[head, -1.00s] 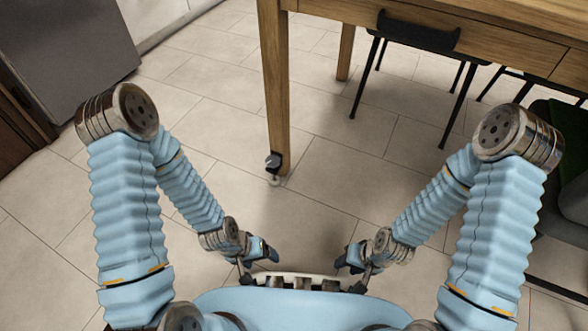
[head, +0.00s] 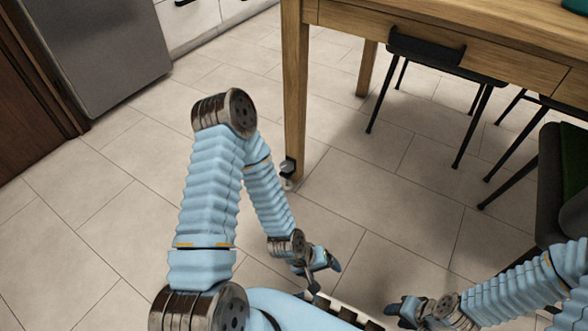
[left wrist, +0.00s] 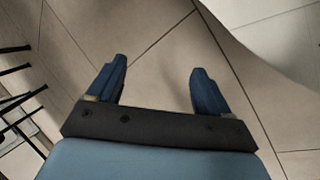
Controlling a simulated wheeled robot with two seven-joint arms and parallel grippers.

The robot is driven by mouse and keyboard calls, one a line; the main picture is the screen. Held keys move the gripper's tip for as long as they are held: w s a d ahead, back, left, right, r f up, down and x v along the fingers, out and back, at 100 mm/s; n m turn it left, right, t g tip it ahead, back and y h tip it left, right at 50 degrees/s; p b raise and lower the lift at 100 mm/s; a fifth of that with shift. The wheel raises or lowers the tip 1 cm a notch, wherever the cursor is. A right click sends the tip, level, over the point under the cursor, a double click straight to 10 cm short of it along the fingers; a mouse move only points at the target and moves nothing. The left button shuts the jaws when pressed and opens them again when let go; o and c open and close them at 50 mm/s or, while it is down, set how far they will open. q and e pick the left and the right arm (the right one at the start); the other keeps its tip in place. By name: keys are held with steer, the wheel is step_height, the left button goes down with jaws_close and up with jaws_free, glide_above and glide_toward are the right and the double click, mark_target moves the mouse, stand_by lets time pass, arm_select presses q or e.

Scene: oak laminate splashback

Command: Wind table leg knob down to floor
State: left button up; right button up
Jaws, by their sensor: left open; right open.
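The wooden table leg (head: 296,95) stands in the upper middle of the head view. A dark bracket with a metallic knob (head: 288,167) sits at its lower end, and a small pale foot (head: 287,184) is below it, close to the floor. My left gripper (head: 325,270) is in front of the leg and lower in the picture, apart from the knob. In the left wrist view it is open and empty (left wrist: 158,85) over floor tiles. My right gripper (head: 400,307) is at the bottom, right of centre, open, with its fingers partly unclear.
The wooden table (head: 440,35) extends right from the leg. A black chair (head: 440,55) is under it, and another dark chair (head: 560,175) is at the right edge. A grey appliance (head: 95,50) stands at the upper left. Tiled floor around the leg is clear.

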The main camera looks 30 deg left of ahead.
arm_select(q)
steer(key=w+r+n+t, duration=0.1)
steer(key=w+n+t, duration=0.3)
steer(key=w+n, duration=0.45)
steer(key=n+t+y+p, duration=0.2)
steer(key=n+t+y, duration=0.55)
steer(key=n, duration=1.85)
glide_toward(287, 166)
steer(key=w+y+b, duration=0.1)
steer(key=w, duration=0.1)
steer(key=w+f+g+y+b, duration=0.1)
steer(key=w, duration=0.1)
steer(key=w+f+g+y+b, duration=0.1)
steer(key=w, duration=0.2)
steer(key=shift+a, duration=0.4)
steer(key=shift+w+a+f, duration=0.1)
steer(key=shift+w+a, duration=0.05)
steer(key=shift+w, duration=0.2)
steer(key=shift+c, duration=0.3)
steer(key=c, duration=1)
